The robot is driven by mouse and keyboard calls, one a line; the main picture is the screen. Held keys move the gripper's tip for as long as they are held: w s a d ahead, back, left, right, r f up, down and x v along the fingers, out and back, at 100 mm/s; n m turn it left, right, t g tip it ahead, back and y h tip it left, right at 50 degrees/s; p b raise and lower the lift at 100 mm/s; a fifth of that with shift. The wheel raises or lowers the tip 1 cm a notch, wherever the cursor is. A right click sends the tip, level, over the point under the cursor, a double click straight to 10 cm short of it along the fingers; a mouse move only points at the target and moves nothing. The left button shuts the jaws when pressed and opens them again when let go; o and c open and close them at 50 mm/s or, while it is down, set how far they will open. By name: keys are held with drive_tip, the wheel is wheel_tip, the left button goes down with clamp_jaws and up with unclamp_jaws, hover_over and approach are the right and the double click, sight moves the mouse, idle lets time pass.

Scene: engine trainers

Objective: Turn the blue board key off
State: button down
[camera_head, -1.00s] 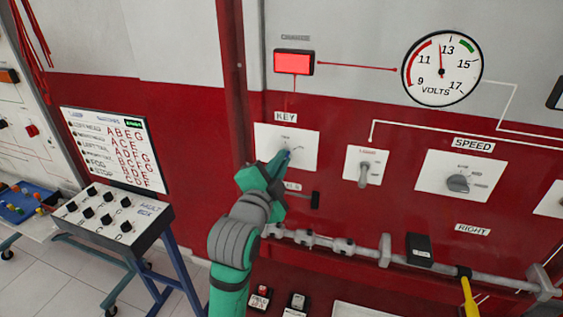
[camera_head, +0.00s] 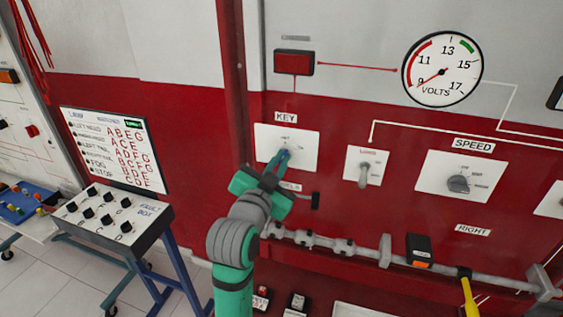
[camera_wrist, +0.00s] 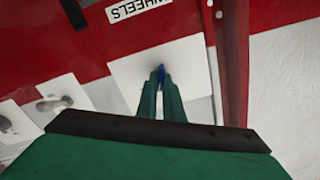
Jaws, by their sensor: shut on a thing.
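The blue key (camera_head: 286,152) sits on a white plate (camera_head: 308,140) under the KEY label on the red board. In the wrist view the blue key (camera_wrist: 161,74) shows between the fingertips of my green gripper. My gripper (camera_head: 283,157) is shut on the key; its fingers hide most of it. The gripper also shows in the wrist view (camera_wrist: 160,85). The charge lamp (camera_head: 294,63) above is dark red and unlit. The volts gauge (camera_head: 441,69) needle points at about 9.
A lights switch (camera_head: 364,168) and a speed knob (camera_head: 458,184) are to the right. A grey rail (camera_head: 335,244) runs below, with a black box (camera_head: 419,250) showing an orange light. A fault box (camera_head: 115,215) stands at the left.

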drive_tip(key=n, duration=0.5)
drive_tip(key=shift+f, duration=0.15)
drive_tip(key=shift+a, duration=0.1)
idle(0.4)
drive_tip(key=c, duration=1.9)
unclamp_jaws()
drive_tip(key=v, duration=1)
drive_tip(key=shift+s+a, duration=0.15)
drive_tip(key=shift+s, duration=0.25)
